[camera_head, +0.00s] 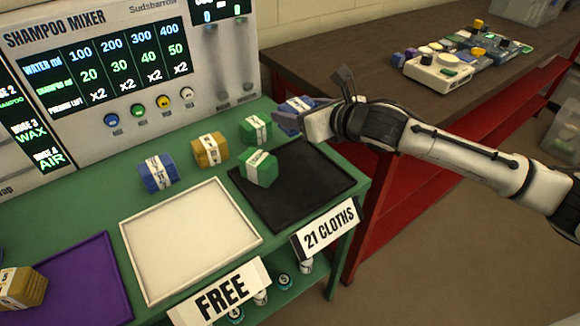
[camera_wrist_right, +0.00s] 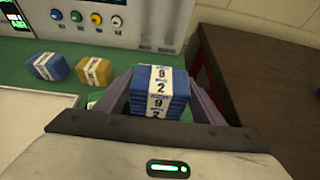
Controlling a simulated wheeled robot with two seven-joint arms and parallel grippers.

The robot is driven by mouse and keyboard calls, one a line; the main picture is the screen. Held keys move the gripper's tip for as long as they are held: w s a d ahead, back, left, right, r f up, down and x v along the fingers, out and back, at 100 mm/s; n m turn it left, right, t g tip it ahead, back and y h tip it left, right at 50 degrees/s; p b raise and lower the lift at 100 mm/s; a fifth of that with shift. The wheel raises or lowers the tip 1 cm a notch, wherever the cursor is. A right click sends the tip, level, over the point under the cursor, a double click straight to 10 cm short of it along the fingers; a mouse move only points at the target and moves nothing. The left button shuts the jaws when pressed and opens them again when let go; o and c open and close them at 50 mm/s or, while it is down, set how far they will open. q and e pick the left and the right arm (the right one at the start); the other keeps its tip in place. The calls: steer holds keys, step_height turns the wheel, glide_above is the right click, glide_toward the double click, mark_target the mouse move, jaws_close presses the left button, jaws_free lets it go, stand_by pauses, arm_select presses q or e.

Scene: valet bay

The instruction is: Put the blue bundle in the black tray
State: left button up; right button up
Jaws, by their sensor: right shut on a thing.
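My right gripper (camera_head: 305,119) is shut on a blue bundle (camera_head: 287,122) with a white band. It holds the bundle near the far right corner of the black tray (camera_head: 310,187). In the right wrist view the held bundle (camera_wrist_right: 158,92) sits between both fingers, its band showing 9 and 2. A green bundle (camera_head: 259,168) lies in the black tray's left part. A second blue bundle (camera_head: 158,173) stands on the green bench behind the white tray. It also shows in the right wrist view (camera_wrist_right: 50,66). My left gripper is not in view.
A yellow bundle (camera_head: 210,150) and another green bundle (camera_head: 255,129) stand behind the trays. The white tray (camera_head: 190,233) is empty. A purple tray (camera_head: 85,285) is at left. The mixer panel (camera_head: 130,60) stands behind. The black tray's middle and right are bare.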

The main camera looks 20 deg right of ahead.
steer(key=f, duration=0.4)
steer(key=f+b, duration=0.1)
steer(key=f, duration=0.1)
steer(key=shift+w+d, duration=0.2)
steer(key=shift+w, duration=0.2)
steer(key=shift+f+b, duration=0.35)
steer(key=shift+f, duration=1.75)
steer(key=shift+f, duration=0.15)
steer(key=o, duration=1.1)
steer(key=shift+o, duration=0.2)
steer(key=shift+r, duration=0.2)
steer(key=v, duration=1.2)
steer(key=shift+d+f, duration=0.1)
